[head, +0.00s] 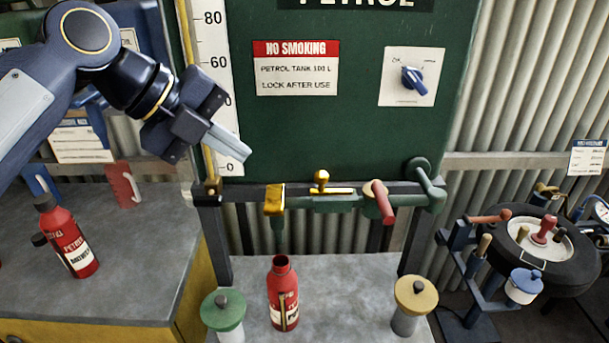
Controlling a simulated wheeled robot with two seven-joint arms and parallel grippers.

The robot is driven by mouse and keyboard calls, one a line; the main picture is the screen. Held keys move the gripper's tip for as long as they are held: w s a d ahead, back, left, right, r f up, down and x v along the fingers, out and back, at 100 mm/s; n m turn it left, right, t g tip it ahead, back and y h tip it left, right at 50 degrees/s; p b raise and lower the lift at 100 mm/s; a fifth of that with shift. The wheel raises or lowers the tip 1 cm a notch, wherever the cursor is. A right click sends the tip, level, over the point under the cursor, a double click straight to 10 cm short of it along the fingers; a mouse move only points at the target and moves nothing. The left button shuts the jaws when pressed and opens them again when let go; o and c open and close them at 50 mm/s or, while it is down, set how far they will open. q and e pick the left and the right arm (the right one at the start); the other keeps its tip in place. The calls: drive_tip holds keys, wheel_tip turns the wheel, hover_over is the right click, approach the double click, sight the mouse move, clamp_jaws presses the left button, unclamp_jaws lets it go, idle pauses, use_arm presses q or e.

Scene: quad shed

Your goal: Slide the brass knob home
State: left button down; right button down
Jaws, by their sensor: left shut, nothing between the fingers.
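The brass knob (321,176) stands upright on a flat brass slide (331,190) on the green pipe below the petrol tank. A yellow brass fitting (275,199) is at the pipe's left end, apart from the knob. A red lever (382,201) hangs to the right of the knob. My left gripper (241,154) is shut and empty, up and to the left of the knob, in front of the tank's lower left edge. It touches nothing that I can see. My right gripper is not in view.
An open red bottle (283,295) stands on the grey stand below the pipe, between a green-lidded can (223,312) and a yellow-lidded can (414,300). Another red bottle (68,239) is on the left bench. A tool stand (488,262) and tyre (561,249) are at right.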

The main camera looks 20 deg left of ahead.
use_arm(q)
drive_tip(key=shift+f, duration=0.1)
drive_tip(key=p+x, duration=0.1)
drive_tip(key=x, duration=0.9)
drive_tip(key=shift+w+d, duration=0.15)
drive_tip(key=shift+d, duration=0.05)
drive_tip(key=shift+w+d+f+p, duration=0.15)
drive_tip(key=shift+w+d+p, duration=0.5)
drive_tip(key=shift+w+d, duration=0.6)
